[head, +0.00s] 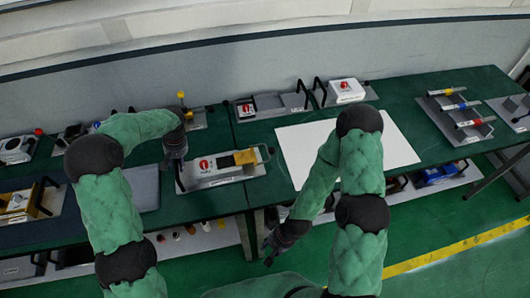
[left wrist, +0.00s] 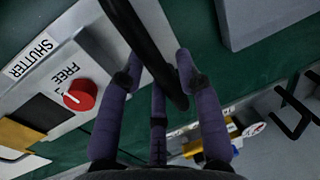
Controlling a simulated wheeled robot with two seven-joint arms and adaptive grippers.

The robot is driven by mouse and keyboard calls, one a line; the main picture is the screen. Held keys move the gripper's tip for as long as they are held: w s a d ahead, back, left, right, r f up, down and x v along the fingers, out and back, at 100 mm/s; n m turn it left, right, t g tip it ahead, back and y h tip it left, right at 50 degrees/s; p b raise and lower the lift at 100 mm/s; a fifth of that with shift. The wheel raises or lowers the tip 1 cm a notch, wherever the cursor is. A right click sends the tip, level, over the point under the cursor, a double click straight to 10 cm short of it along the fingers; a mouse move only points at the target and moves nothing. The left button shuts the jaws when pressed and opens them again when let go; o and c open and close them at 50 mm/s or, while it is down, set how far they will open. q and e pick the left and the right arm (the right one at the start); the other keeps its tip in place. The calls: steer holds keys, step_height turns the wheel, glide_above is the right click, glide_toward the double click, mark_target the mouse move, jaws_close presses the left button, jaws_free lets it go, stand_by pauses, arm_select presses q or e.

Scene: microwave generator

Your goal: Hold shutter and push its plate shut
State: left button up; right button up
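The shutter unit (head: 222,181) is a light plate on the green table in the head view, with a red emblem, a yellow and black part (head: 245,157), and a black handle at its left end. In the left wrist view its SHUTTER label (left wrist: 33,57), red knob (left wrist: 80,95) marked FREE, and black handle bar (left wrist: 146,42) show. My left gripper (head: 178,176) is at that handle. Its purple fingers (left wrist: 159,68) stand on either side of the bar, with a gap visible; firm contact cannot be seen. My right gripper (head: 270,252) hangs low before the table edge, away from the unit.
A white sheet (head: 300,150) lies right of the unit. A grey panel (head: 143,188) lies to its left. Other devices with black handles line the back, including a white box (head: 346,91). A unit with coloured cylinders (head: 455,118) stands at right. A lower shelf holds small items.

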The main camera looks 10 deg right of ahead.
arm_select(q)
jaws_close()
steer(key=shift+s+d+f, duration=0.1)
steer(key=shift+d+f, duration=0.05)
steer(key=shift+f, duration=0.05)
arm_select(e)
steer(key=shift+f, duration=0.15)
stand_by(0.4)
steer(key=shift+c, duration=0.3)
